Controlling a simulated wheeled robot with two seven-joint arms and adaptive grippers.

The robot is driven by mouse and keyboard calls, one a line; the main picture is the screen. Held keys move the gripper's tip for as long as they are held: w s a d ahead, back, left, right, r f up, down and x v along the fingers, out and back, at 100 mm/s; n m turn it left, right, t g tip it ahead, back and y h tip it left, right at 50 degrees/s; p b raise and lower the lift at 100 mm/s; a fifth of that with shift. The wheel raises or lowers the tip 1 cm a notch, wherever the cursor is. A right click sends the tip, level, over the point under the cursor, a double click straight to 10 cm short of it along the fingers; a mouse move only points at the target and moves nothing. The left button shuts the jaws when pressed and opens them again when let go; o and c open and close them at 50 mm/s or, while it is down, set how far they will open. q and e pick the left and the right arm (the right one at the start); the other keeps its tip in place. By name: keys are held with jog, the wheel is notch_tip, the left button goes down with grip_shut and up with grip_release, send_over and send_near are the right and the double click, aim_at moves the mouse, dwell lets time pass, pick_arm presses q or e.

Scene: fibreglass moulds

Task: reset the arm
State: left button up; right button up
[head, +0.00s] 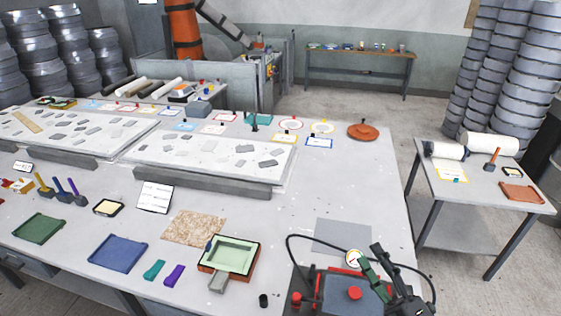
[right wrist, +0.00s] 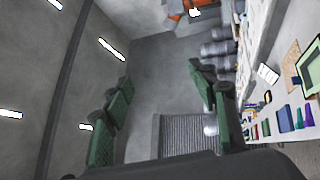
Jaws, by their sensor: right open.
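My right gripper (head: 372,254) is at the lower right of the head view, above the table's front part and beside a round gauge. Its dark fingers with green pads stand apart. The right wrist view also shows the gripper (right wrist: 167,100) open, with nothing between the fingers. Past them are a grey wall, floor and ceiling lights, with the table at the right edge. My left gripper is not in view.
The big table (head: 340,190) holds a red device (head: 335,292) with a gauge (head: 354,258) and black hose close to my right gripper. A green-lined mould (head: 229,255) lies left of it. A grey sheet (head: 343,235) lies behind. A side table (head: 480,195) stands right.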

jog(key=w+d+f+m+h, duration=0.1)
jog(key=d+f+m+h, duration=0.5)
jog(key=d+m+h, duration=0.45)
jog(key=s+d+f+m+g+h, duration=0.2)
jog(key=d+f+m+g, duration=0.15)
jog(key=f, duration=0.45)
jog(key=s+d+f+m+g+h, duration=0.1)
jog(key=s+d+f+m+g, duration=0.3)
jog(key=f, duration=0.3)
jog(key=s+a+f+m+g+y, duration=0.2)
jog(key=s+a+f+g, duration=0.15)
jog(key=s+f, duration=0.65)
jog(key=s+a+f+m+g+y, duration=0.25)
jog(key=s+f+g, duration=0.25)
jog(key=s+f, duration=0.45)
notch_tip(320, 180, down, 30)
jog(key=g+b, duration=0.1)
pick_arm(q)
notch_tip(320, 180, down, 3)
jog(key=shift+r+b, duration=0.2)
jog(key=shift+b, duration=0.6)
pick_arm(e)
jog(key=s+f+n+g, duration=0.1)
jog(key=s+f, duration=1.8)
jog(key=f, duration=0.1)
jog(key=shift+s+a+f, duration=0.2)
jog(key=shift+a+f, duration=0.2)
jog(key=shift+a, duration=0.05)
